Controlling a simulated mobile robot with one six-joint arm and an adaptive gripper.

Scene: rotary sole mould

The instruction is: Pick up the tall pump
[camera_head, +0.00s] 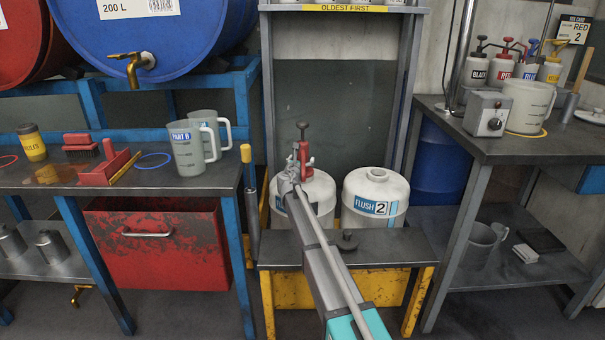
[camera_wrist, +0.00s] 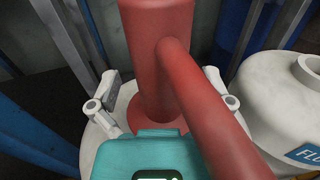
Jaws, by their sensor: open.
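The tall pump (camera_head: 303,152) is a red upright column with a dark top, standing at the left white drum (camera_head: 322,192) under the rack. In the wrist view the red pump (camera_wrist: 158,60) fills the middle, with a thick red tube slanting down to the right. My gripper (camera_head: 295,177) is at the pump, its arm reaching in from the front. In the wrist view my gripper (camera_wrist: 161,100) is open, one finger on each side of the red column. I cannot tell whether either finger touches it. The pump's lower end is partly hidden by my gripper.
A second white drum (camera_head: 376,190) labelled FLUSH 2 stands close on the right. A steel step (camera_head: 390,245) with yellow legs is in front. Rack posts (camera_head: 400,90) flank the drums. Benches stand left (camera_head: 110,183) and right (camera_head: 490,145), with small pump bottles (camera_head: 478,70) on the right one.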

